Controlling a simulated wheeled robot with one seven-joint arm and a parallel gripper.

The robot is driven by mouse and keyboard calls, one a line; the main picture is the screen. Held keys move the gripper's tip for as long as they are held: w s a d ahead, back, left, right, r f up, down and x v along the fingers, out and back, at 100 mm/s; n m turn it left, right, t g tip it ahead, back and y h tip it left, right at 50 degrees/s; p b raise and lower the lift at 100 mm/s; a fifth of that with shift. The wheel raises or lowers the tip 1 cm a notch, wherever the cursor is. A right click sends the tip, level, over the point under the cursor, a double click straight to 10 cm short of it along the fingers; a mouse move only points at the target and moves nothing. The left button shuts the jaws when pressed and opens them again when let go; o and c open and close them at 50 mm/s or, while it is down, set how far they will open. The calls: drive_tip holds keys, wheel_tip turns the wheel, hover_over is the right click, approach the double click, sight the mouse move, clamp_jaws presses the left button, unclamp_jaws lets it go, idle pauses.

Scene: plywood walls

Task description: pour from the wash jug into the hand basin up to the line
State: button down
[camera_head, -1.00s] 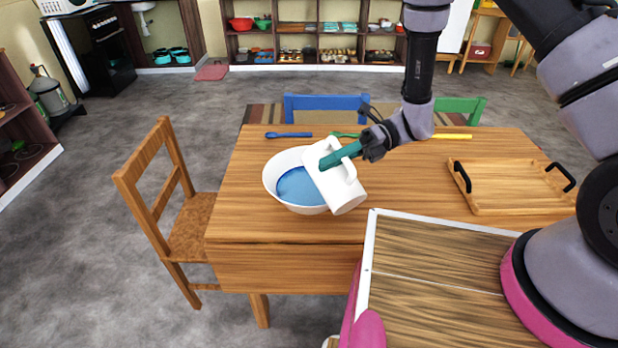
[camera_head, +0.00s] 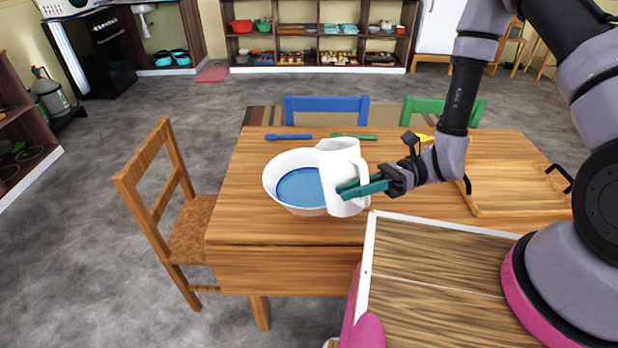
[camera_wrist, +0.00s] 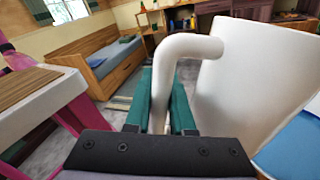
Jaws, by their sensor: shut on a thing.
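The white wash jug (camera_head: 339,165) is nearly upright at the right rim of the hand basin, and no stream shows from it. My gripper (camera_head: 362,188) is shut on the jug's handle, on the jug's right side. In the wrist view the green fingers (camera_wrist: 163,100) close around the white handle, with the jug body (camera_wrist: 250,80) to the right. The white hand basin (camera_head: 274,177) stands on the table and holds blue water (camera_head: 300,187). The jug hides the basin's right edge. I cannot make out the line or the jug's inside.
The wooden table (camera_head: 240,222) also bears a tray (camera_head: 500,200) with black handles at right, and blue (camera_head: 288,136) and green (camera_head: 352,137) utensils at the back. A wooden chair (camera_head: 180,200) stands at left. The table's front left is clear.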

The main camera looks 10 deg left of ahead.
sight(366, 205)
drive_tip(key=f+n, duration=0.1)
drive_tip(key=s+d+f+n, duration=0.1)
drive_tip(key=f+n+b, duration=0.1)
drive_tip(key=shift+s+d+f+n+y, duration=0.2)
drive_tip(key=shift+f+n+y, duration=0.1)
drive_tip(key=shift+n+y, duration=0.1)
drive_tip(key=shift+r, duration=3.4)
drive_tip(key=w+d+m+t, duration=0.2)
drive_tip(key=w+m+t, duration=0.4)
drive_tip(key=w+t, duration=0.5)
drive_tip(key=w+d+m+t, duration=0.2)
drive_tip(key=w+m+t, duration=0.45)
drive_tip(key=w, duration=0.95)
drive_tip(key=w+d+m+t+h, duration=0.5)
drive_tip(key=w+d+m+h, duration=0.1)
drive_tip(key=d, duration=0.7)
drive_tip(key=w+d+r+m+t+h, duration=0.1)
drive_tip(key=w+d+m+t+h, duration=0.4)
drive_tip(key=d, duration=0.8)
drive_tip(key=w+m+h, duration=0.1)
drive_tip(key=w+h, duration=0.2)
drive_tip(key=h, duration=0.1)
drive_tip(key=shift+w+d+r, duration=0.25)
drive_tip(key=shift+w+d, duration=0.15)
